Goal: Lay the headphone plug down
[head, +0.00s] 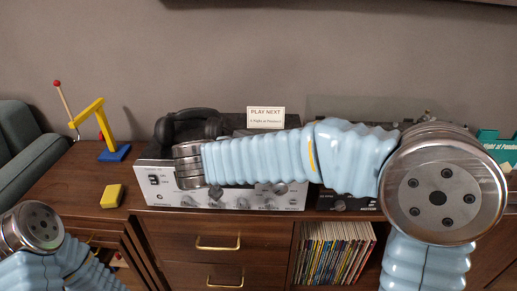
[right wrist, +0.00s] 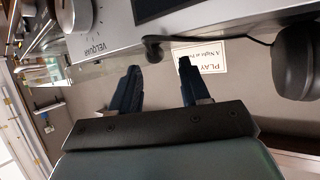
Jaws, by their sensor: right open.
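The headphones (head: 190,128) are black and sit on the silver amplifier (head: 155,187); an ear cup of the headphones (right wrist: 298,60) also shows in the right wrist view. There a dark thing that looks like the headphone plug (right wrist: 153,48) is at the amplifier's edge (right wrist: 190,27), with a thin black cable running right. My right gripper (right wrist: 159,67) is open, its two dark fingers on either side of the plug with gaps visible. Whether the plug rests on anything is unclear. In the head view my right arm hides its gripper and part of the amplifier. My left gripper is out of view.
A "PLAY NEXT" card (head: 266,117) stands behind the arm. A yellow block (head: 112,196) and a yellow-blue toy (head: 101,128) are on the wooden top at left. Records (head: 333,254) fill a shelf below. Bare wood (head: 75,172) lies left of the amplifier.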

